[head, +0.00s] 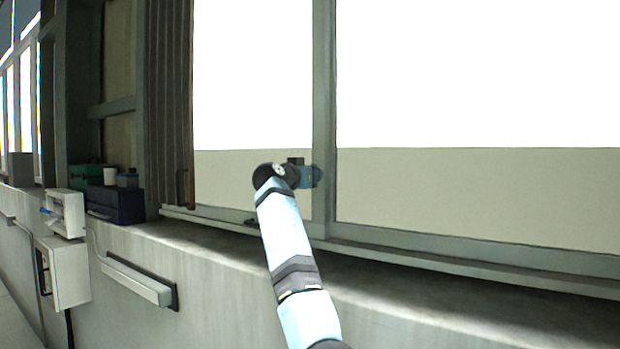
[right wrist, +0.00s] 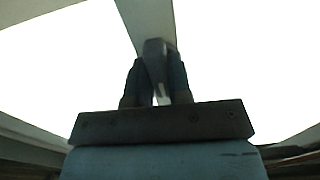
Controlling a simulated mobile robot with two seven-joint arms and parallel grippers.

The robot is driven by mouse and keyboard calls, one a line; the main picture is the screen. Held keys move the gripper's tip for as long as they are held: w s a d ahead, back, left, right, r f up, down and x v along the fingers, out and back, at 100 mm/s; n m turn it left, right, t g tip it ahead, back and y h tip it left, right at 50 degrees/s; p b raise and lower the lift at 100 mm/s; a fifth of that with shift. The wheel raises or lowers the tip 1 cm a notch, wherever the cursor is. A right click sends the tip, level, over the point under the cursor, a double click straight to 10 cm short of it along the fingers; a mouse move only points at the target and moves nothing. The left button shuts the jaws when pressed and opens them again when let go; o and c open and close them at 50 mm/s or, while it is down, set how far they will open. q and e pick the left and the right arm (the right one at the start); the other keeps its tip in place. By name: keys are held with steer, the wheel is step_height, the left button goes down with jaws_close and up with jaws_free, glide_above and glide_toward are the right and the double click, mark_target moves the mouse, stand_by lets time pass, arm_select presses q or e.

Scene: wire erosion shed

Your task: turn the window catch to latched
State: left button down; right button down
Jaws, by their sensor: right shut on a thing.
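The window catch (right wrist: 154,52) is a small grey lever on the upright window bar (right wrist: 148,15) in the right wrist view. My right gripper (right wrist: 156,68) has a finger on each side of it and is shut on it. In the head view my right gripper (head: 312,177) is at the upright bar (head: 324,100) between two panes, at the end of my pale blue arm. The catch is mostly hidden there behind my wrist and gripper, so I cannot tell its exact angle. My left gripper is not in view.
A window ledge (head: 420,258) runs below the panes. At the left stand a dark blue box (head: 117,205), a green box (head: 84,174) and a white cup (head: 110,176). White wall boxes (head: 68,272) and a pale bar (head: 135,280) stick out from the wall below.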

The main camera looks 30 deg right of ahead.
stand_by(0.4)
steer(key=c, duration=1)
jaws_free()
steer(key=shift+d, duration=0.1)
steer(key=shift+c, duration=0.2)
steer(key=b+v, duration=0.2)
steer(key=v, duration=1.2)
steer(key=shift+b, duration=0.35)
steer(key=shift+d, duration=0.15)
steer(key=shift+f, duration=0.1)
